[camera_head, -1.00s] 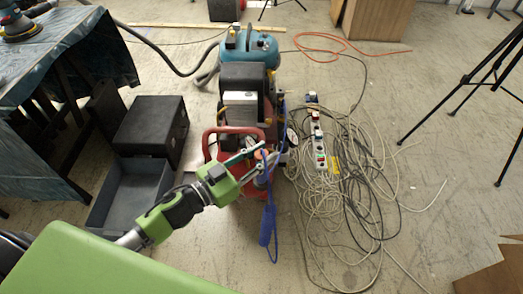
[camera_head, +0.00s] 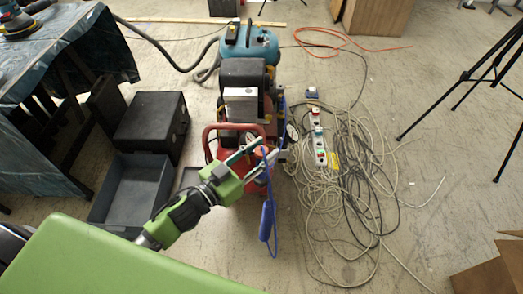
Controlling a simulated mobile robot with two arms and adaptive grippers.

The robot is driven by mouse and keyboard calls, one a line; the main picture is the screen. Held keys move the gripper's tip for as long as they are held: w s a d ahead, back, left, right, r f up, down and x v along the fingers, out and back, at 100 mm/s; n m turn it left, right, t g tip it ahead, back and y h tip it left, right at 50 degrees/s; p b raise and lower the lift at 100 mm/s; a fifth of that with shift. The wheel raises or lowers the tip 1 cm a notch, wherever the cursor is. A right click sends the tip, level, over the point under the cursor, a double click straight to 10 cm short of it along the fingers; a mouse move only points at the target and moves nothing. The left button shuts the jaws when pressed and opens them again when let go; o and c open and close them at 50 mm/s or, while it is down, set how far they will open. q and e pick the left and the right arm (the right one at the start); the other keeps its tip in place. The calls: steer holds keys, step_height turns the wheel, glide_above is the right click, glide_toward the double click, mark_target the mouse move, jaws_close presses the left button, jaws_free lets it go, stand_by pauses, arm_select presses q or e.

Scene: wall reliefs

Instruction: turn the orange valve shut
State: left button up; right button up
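My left gripper (camera_head: 266,152) reaches in from the lower left, with a green body and two grey fingers. The fingers are spread apart at the front of a compressor with a red tubular frame (camera_head: 209,137). A small orange spot, likely the orange valve (camera_head: 259,156), shows between the fingers. It is partly hidden, and I cannot tell whether the fingers touch it. A blue hose and handle (camera_head: 267,220) hang just below the fingertips. My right gripper is not in view.
Tangled grey cables (camera_head: 345,200) and a power strip (camera_head: 318,145) lie right of the compressor. A blue vacuum (camera_head: 250,45) stands behind it. A grey tray (camera_head: 113,219) and black box (camera_head: 152,125) are at left. A black tripod (camera_head: 465,75) stands at right.

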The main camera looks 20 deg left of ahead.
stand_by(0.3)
arm_select(q)
steer(key=shift+s, duration=0.1)
steer(key=v, duration=1.1)
steer(key=shift+s+a, duration=0.15)
steer(key=shift+s, duration=0.2)
